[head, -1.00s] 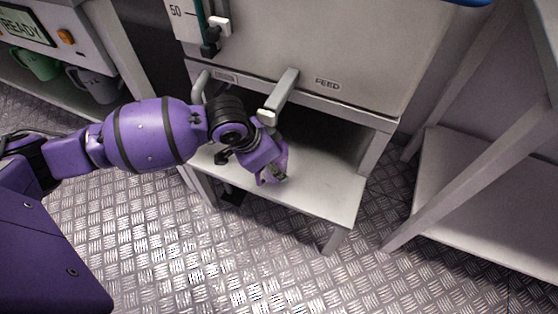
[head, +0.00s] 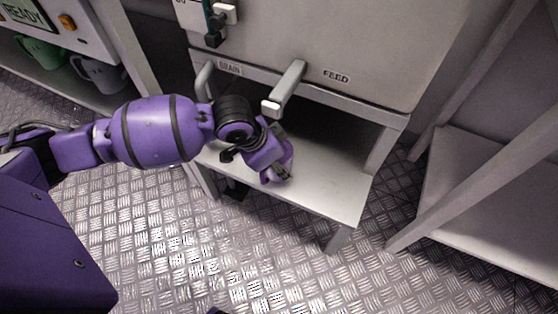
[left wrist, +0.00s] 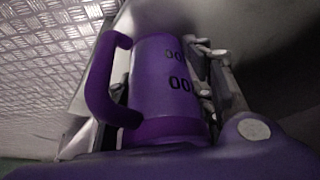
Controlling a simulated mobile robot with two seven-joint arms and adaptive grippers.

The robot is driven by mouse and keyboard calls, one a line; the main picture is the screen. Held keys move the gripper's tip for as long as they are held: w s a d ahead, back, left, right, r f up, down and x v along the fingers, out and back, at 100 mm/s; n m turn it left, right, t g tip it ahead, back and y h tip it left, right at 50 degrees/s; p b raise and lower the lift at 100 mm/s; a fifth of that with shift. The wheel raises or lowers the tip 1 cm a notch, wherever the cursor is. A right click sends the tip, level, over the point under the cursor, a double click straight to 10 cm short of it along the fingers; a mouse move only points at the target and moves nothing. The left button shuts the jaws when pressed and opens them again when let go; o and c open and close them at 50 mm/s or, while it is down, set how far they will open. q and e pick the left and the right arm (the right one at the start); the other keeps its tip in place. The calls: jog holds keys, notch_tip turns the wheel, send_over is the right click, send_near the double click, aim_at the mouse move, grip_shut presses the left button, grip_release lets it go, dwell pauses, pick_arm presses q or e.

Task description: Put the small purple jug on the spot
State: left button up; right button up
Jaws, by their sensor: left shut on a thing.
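The small purple jug (left wrist: 168,90) fills the middle of the left wrist view, with its handle to the left and dark digits on its side. My left gripper is shut on it, with grey finger links showing beside the jug. In the head view my left gripper (head: 276,170) is over the pale shelf (head: 325,192) below the FEED spout (head: 285,88). The jug is hard to tell from my purple wrist there. I cannot tell whether it touches the shelf. No marked spot can be made out. My right gripper is not in view.
A large grey tank (head: 340,45) with DRAIN and FEED labels stands over the shelf. A green mug (head: 42,53) and a grey mug (head: 98,74) are under a machine at left. A rack (head: 480,195) stands at right. The metal floor in front is clear.

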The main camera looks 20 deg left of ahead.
pick_arm(q)
jog(key=shift+f+p, duration=0.3)
jog(key=shift+p, duration=0.05)
dwell(0.4)
jog(key=o, duration=1.2)
jog(key=shift+o, duration=0.2)
jog(key=v, duration=0.7)
jog(key=shift+s+r, duration=0.15)
jog(key=shift+r, duration=0.1)
